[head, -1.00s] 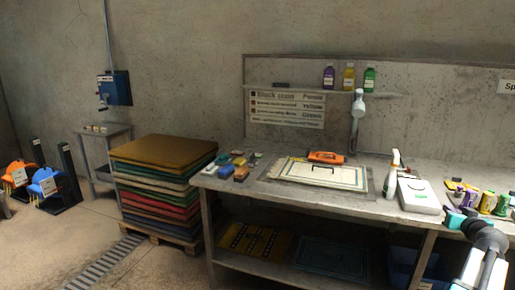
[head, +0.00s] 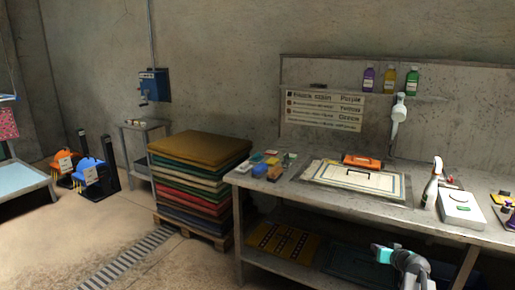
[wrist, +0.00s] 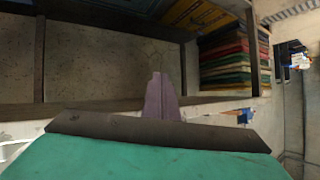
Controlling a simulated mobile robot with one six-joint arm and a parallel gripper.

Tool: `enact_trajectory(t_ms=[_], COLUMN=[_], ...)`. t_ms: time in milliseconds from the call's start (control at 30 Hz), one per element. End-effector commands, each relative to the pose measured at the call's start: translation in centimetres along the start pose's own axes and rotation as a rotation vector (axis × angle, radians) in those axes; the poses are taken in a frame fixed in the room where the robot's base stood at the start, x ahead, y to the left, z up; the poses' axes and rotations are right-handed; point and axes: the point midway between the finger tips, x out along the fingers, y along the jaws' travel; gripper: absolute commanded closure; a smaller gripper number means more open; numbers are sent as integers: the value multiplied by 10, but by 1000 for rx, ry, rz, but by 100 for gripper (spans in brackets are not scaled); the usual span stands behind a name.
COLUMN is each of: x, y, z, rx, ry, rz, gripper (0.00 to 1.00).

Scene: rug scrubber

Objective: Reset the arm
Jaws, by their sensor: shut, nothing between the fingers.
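My gripper (head: 379,251) shows at the bottom right of the head view as a small teal end on my grey arm. It is in front of the workbench (head: 330,203), below the level of its top, and seems apart from it. In the wrist view my gripper (wrist: 157,78) is shut, with nothing between the fingers. The teal part of it fills the bottom of that view. Beyond it is the underside area of the bench, with the stack of rugs at the upper right.
Stacked rugs (head: 196,185) on a pallet stand left of the bench. The floor (head: 105,225) at the left is mostly clear.

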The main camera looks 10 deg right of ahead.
Motion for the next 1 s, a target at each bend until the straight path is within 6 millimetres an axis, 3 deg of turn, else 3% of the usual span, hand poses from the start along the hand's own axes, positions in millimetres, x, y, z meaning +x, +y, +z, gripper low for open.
enact_trajectory(t_ms=[33,200,500,767,1000], x=[11,37,58,50,18], y=[-21,-81,-184,-263,-321], z=[17,71,179,282,382], rx=[-11,-42,-101,-156,-214], ry=[-30,-124,-312,-501,-700], rz=[-26,-101,-226,-322,-388], gripper=[100,100,100,100,100])
